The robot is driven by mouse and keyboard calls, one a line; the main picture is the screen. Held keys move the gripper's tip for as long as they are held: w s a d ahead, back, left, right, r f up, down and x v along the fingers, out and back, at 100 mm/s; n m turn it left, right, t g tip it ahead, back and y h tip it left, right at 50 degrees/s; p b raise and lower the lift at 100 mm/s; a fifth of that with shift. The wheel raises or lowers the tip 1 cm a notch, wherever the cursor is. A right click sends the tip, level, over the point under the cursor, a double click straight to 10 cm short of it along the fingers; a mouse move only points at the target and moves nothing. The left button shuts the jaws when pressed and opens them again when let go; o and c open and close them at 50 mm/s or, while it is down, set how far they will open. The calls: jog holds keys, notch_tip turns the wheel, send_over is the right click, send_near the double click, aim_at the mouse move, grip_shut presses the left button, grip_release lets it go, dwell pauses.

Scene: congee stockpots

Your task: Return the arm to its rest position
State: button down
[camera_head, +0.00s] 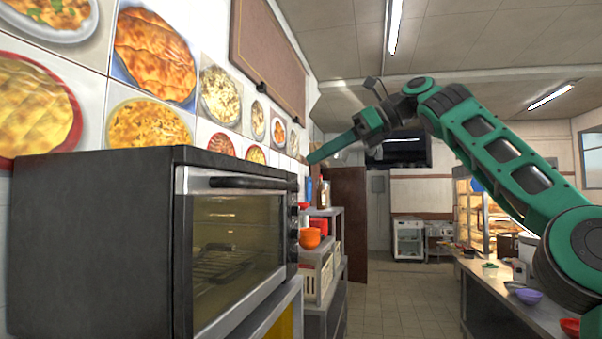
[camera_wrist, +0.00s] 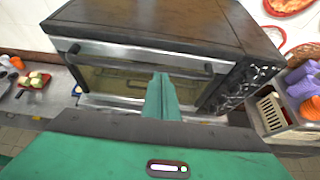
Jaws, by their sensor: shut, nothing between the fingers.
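My gripper (camera_head: 312,158) is raised in the head view, its green fingers pointing left past the far end of the oven's top. In the wrist view the fingers (camera_wrist: 161,84) are together with nothing between them. Behind them is the front of a black oven (camera_wrist: 150,22). In the head view the oven (camera_head: 90,240) fills the lower left. Its glass door looks shut, with a dark handle along the top. I cannot tell the exact gap between the fingers and the oven. My green arm reaches in from the right, bent high over the aisle.
A shelf beyond the oven holds an orange bowl (camera_head: 310,238) and a pale crate (camera_head: 318,274). A counter on the right carries a purple bowl (camera_head: 527,296) below my arm. The tiled aisle floor (camera_head: 400,300) between is clear. Food pictures cover the left wall.

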jog(key=shift+v, duration=1.65)
jog(key=shift+w, duration=0.1)
